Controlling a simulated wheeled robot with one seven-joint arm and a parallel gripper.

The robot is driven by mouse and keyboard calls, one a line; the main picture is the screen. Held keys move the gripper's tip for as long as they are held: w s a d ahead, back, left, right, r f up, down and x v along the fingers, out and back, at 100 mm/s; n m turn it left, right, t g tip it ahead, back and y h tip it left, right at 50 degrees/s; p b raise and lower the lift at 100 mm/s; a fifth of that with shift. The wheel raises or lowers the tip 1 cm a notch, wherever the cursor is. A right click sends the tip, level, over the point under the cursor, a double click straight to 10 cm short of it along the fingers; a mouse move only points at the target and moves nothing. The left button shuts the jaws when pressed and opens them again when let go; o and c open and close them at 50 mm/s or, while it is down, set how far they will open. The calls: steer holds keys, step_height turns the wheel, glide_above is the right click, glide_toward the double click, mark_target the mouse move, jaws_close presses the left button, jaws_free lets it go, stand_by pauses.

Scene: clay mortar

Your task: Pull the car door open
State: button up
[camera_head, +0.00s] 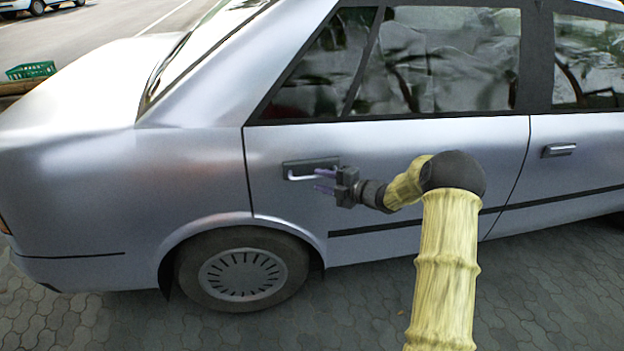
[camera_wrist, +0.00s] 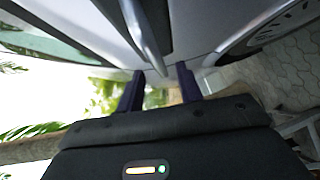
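The silver car's rear door (camera_head: 430,160) fills the middle of the head view and sits flush with the body. Its handle (camera_head: 300,177) is a pale bar in a dark recess near the door's left edge. My gripper (camera_head: 323,181) is open and empty at the right end of this handle, one finger above the other. In the wrist view the handle bar (camera_wrist: 144,35) comes down from the top, and its near end points between the two parted purple fingers of my gripper (camera_wrist: 158,80). No contact is visible.
The front door (camera_head: 590,170) with its own handle (camera_head: 559,150) is at the right. The rear wheel (camera_head: 243,275) is below the rear door. Grey paving (camera_head: 555,285) in front of the car is clear. A green crate (camera_head: 31,70) stands far left.

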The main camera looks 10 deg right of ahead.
mark_target(312, 176)
steer(key=x, duration=0.4)
steer(key=shift+a, duration=0.1)
jaws_close()
